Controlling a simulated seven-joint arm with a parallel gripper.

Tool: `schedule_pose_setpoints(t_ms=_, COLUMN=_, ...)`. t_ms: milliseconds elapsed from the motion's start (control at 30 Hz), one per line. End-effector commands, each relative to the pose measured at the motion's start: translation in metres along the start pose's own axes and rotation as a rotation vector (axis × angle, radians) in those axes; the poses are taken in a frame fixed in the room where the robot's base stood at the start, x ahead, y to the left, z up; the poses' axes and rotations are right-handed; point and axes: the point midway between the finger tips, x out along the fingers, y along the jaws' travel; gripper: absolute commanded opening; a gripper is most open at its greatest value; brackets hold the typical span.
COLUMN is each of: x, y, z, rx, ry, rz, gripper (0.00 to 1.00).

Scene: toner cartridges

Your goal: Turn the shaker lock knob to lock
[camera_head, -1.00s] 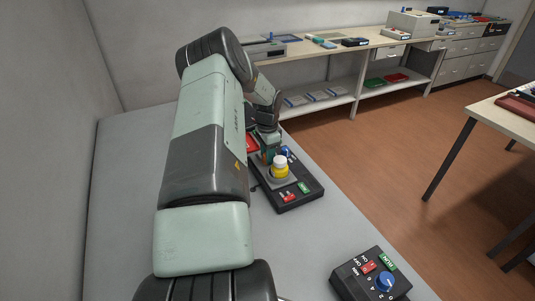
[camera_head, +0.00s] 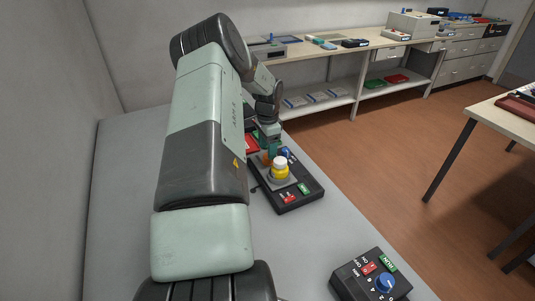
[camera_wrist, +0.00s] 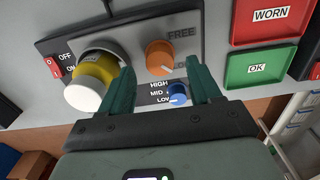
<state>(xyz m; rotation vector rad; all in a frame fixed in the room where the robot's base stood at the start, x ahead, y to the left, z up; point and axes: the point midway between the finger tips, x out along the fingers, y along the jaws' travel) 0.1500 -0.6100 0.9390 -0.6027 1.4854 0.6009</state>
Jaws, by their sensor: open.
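The orange lock knob (camera_wrist: 160,57) sits on the shaker's grey panel (camera_wrist: 212,40) between the marking FREE and a partly hidden one below it. My gripper (camera_wrist: 161,71) is open in the wrist view, with one green finger on each side of the knob's lower end. I cannot tell whether the fingers touch it. In the head view my gripper (camera_head: 270,148) is over the far part of the dark shaker base (camera_head: 298,201), and a bit of the orange knob shows below it. A yellow bottle with a white cap (camera_wrist: 92,82) stands left of the knob.
A blue speed knob (camera_wrist: 178,94) with HIGH, MID, LOW sits near the right finger. A red ON/OFF switch (camera_wrist: 53,67) is at the left. A red WORN tray (camera_wrist: 270,18) and a green OK tray (camera_wrist: 262,68) lie right. Another control box (camera_head: 370,277) stands nearer.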

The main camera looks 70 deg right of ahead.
Motion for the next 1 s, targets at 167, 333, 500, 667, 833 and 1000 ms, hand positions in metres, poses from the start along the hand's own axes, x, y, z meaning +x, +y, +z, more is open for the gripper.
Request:
schedule_pose_setpoints(t_ms=167, x=-0.038, y=-0.001, z=0.001, rx=-0.001, ry=0.000, rz=-0.001, gripper=0.63)
schedule_pose_setpoints(t_ms=333, x=-0.063, y=0.000, z=0.000, rx=-0.001, ry=0.000, rz=0.000, gripper=0.63)
schedule_pose_setpoints(t_ms=500, x=-0.072, y=0.001, z=0.001, rx=-0.001, ry=-0.001, rz=0.002, gripper=0.63)
schedule_pose_setpoints(t_ms=667, x=-0.072, y=0.000, z=0.001, rx=-0.001, ry=-0.001, rz=0.002, gripper=0.63)
schedule_pose_setpoints(t_ms=833, x=-0.072, y=0.000, z=0.001, rx=-0.001, ry=-0.001, rz=0.002, gripper=0.63)
schedule_pose_setpoints(t_ms=1000, x=-0.072, y=0.000, z=0.001, rx=-0.001, ry=-0.001, rz=0.002, gripper=0.63)
